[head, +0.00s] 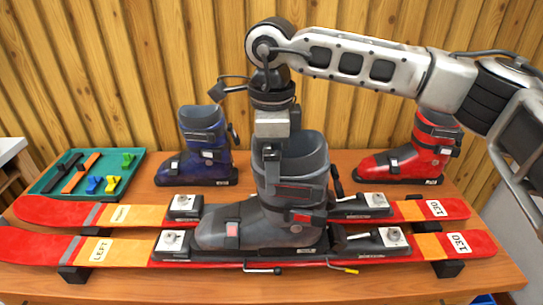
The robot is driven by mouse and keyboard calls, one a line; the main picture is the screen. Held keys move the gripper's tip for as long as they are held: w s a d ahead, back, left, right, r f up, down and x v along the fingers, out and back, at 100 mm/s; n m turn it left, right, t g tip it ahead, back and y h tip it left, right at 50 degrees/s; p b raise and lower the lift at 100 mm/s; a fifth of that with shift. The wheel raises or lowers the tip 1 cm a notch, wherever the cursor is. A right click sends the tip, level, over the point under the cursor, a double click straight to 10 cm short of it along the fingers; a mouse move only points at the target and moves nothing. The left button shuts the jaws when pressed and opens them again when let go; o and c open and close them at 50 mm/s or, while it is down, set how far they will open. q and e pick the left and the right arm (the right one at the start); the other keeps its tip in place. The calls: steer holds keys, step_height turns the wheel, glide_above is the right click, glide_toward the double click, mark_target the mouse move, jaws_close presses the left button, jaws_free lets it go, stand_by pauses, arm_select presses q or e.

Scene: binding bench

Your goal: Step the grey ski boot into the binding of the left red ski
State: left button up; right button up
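The grey ski boot (262,222) stands upright over the front red ski, which is labelled LEFT (100,252). Its toe points left, close to the toe piece (172,243). Its heel is near the heel piece (376,241). I cannot tell whether the sole touches the binding or whether the heel is locked. My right gripper (271,165) comes down from above and appears shut on the front edge of the boot's cuff; its fingertips are partly hidden. My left gripper is not in view.
The second red ski (454,209) lies behind, parallel, with its own binding (185,206). A blue boot (203,155) and a red boot (412,155) stand at the back. A green tray (52,191) with small tools and clips is at left. A wooden wall closes the back.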

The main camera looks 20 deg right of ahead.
steer(key=shift+f, duration=0.25)
steer(key=shift+f+b, duration=0.4)
steer(key=shift+f, duration=0.2)
steer(key=shift+r, duration=0.1)
steer(key=o, duration=1.7)
